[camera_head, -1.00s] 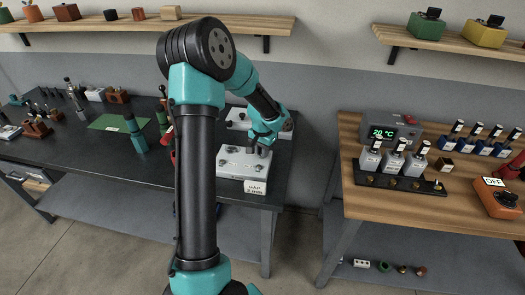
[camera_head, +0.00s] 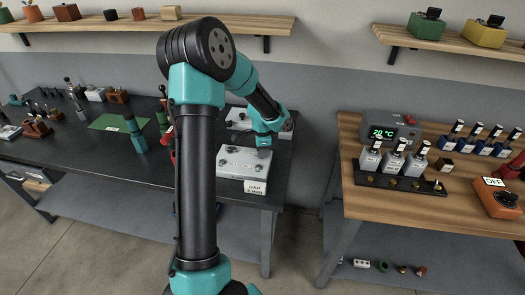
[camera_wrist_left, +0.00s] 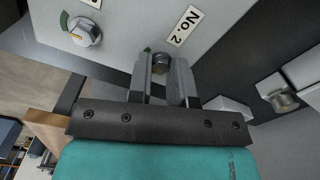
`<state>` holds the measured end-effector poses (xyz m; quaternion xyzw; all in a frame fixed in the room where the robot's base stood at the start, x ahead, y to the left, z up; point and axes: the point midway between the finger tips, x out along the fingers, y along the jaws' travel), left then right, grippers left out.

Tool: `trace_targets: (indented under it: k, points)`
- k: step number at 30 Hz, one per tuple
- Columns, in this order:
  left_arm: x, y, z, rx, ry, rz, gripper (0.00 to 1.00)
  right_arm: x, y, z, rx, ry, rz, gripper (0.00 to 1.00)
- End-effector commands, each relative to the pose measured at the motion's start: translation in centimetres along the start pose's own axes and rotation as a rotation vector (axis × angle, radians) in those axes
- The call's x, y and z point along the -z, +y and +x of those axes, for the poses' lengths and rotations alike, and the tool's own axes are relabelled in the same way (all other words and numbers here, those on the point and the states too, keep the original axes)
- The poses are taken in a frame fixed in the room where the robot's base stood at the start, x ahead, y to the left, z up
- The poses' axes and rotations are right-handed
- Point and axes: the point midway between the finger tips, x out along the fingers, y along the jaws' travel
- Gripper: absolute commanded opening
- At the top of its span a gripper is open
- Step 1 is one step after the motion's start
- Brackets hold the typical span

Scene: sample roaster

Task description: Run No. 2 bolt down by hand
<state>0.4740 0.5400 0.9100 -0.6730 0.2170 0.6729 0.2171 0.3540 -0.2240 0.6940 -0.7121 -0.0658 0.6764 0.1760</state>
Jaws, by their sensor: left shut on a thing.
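A pale grey metal block (camera_head: 232,176) with several bolts on top lies near the right end of the dark bench. A card in front of it reads "GAP 2 MM" (camera_head: 255,187). My left gripper (camera_head: 264,153) points down at the block's far right corner. In the left wrist view its two fingers (camera_wrist_left: 161,74) are shut on a small dark round-headed bolt (camera_wrist_left: 160,62) beside the label "No. 2" (camera_wrist_left: 186,26). The fingers hide part of the bolt, and I cannot tell how far down it sits. My right gripper is not in view.
Another bolt with a dial-like green mark (camera_wrist_left: 84,32) stands on the block. A second pale unit (camera_head: 238,115) lies behind the block. A wooden table (camera_head: 440,212) with bottles stands right, across a gap. A green mat (camera_head: 108,122) lies left on the bench.

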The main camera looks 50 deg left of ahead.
Motion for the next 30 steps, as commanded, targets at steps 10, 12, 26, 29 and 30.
trace_targets:
  k: [10,12,26,29,30]
  points:
    - [0.02,0.00,0.02,0.000,0.000,0.061,0.00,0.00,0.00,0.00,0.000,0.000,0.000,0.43]
    - [0.02,0.00,0.02,0.000,0.000,0.062,0.00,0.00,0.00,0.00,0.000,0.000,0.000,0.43]
    - [0.01,0.01,0.02,0.000,0.000,0.060,0.43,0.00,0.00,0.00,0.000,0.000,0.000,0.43]
    - [0.01,0.01,0.01,0.000,0.000,0.060,0.45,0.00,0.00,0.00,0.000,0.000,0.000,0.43]
    - [0.01,0.01,0.01,0.000,0.000,0.060,0.45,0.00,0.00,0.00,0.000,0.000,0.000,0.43]
